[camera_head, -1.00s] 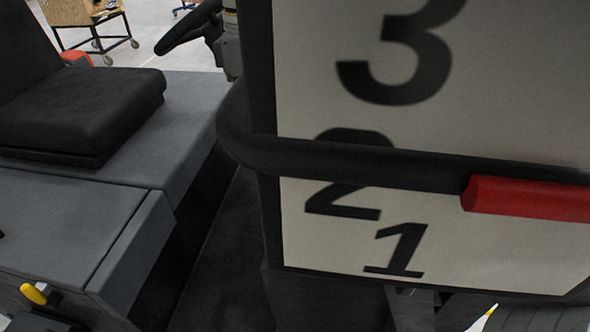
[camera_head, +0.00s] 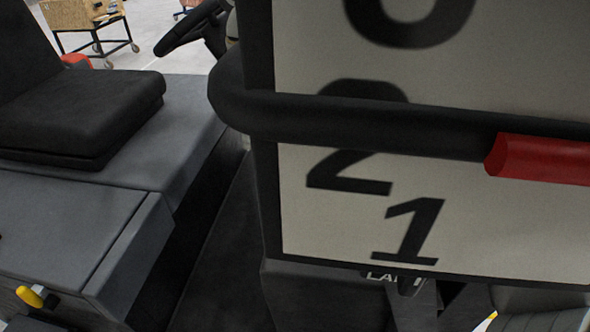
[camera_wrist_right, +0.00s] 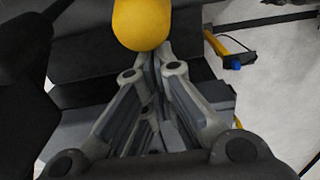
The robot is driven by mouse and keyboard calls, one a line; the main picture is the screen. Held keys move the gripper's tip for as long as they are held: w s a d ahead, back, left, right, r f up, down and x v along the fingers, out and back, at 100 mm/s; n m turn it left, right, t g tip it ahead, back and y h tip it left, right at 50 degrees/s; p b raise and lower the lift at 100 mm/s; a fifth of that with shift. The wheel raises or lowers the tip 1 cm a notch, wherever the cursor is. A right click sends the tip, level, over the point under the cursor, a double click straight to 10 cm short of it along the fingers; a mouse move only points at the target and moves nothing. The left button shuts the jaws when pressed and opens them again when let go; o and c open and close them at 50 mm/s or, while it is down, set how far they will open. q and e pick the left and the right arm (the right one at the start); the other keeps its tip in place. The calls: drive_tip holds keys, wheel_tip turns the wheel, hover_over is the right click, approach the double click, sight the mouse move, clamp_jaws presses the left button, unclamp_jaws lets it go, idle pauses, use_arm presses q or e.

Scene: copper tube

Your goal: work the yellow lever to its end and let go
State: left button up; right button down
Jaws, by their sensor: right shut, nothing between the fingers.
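A yellow lever knob (camera_wrist_right: 142,22) fills the top middle of the right wrist view. Its rounded lower end is right beside the tips of my right gripper (camera_wrist_right: 153,52). The fingers are drawn together with nothing between them. I cannot tell whether the tips touch the knob, and the lever's shaft is hidden there. In the head view a small yellow lever (camera_head: 29,296) shows at the bottom left, beside the grey vehicle body, with dark parts around it. My left gripper is not in view.
A white panel (camera_head: 330,225) with large black numbers and a black bar with a red grip (camera_head: 540,158) block much of the head view. The grey vehicle (camera_head: 60,210) carries a black seat (camera_head: 80,110). A wooden cart (camera_head: 85,14) stands far behind.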

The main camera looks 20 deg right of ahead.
sight(285, 124)
drive_tip(key=shift+s+d+p, duration=0.15)
drive_tip(key=shift+s+d, duration=0.4)
drive_tip(key=shift+d, duration=0.25)
drive_tip(key=shift+s+d+p, duration=0.2)
drive_tip(key=shift+s+d, duration=0.3)
drive_tip(key=shift+d, duration=0.25)
drive_tip(key=shift+s+d+p, duration=0.15)
drive_tip(key=shift+s+d, duration=0.4)
drive_tip(key=shift+d, duration=0.25)
drive_tip(key=shift+a, duration=0.1)
drive_tip(key=shift+w+a+r+p, duration=0.1)
drive_tip(key=shift+w+a+p, duration=0.2)
drive_tip(key=shift+p, duration=0.05)
drive_tip(key=w+a, duration=0.4)
drive_tip(key=a, duration=0.2)
drive_tip(key=shift+w+a+p, duration=0.25)
drive_tip(key=shift+a+p, duration=0.05)
idle(0.5)
wheel_tip(285, 124, up, 8)
idle(0.8)
